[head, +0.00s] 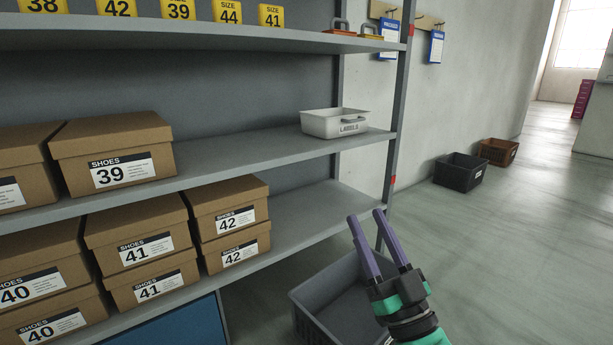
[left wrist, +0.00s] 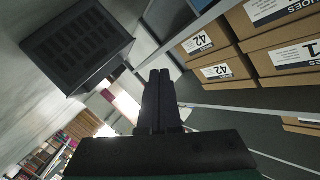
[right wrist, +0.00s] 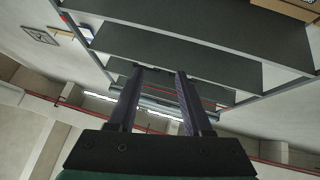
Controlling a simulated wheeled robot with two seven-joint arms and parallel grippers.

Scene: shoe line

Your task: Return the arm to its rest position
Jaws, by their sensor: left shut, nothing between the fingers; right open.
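My right gripper (head: 365,220) shows at the lower right of the head view, in front of the shelf's right end and over a grey bin. Its two purple fingers point up and are apart with nothing between them. In the right wrist view the open fingers (right wrist: 159,72) point toward the shelf undersides. My left gripper is outside the head view. In the left wrist view its fingers (left wrist: 159,75) are together and empty, with shoe boxes to their right.
The shelf rack (head: 250,148) holds shoe boxes (head: 112,150) and a white LABELS bin (head: 334,122). A grey bin (head: 318,310) stands below my right gripper. A black crate (head: 460,170) and a brown crate (head: 498,151) stand by the wall. The floor at right is clear.

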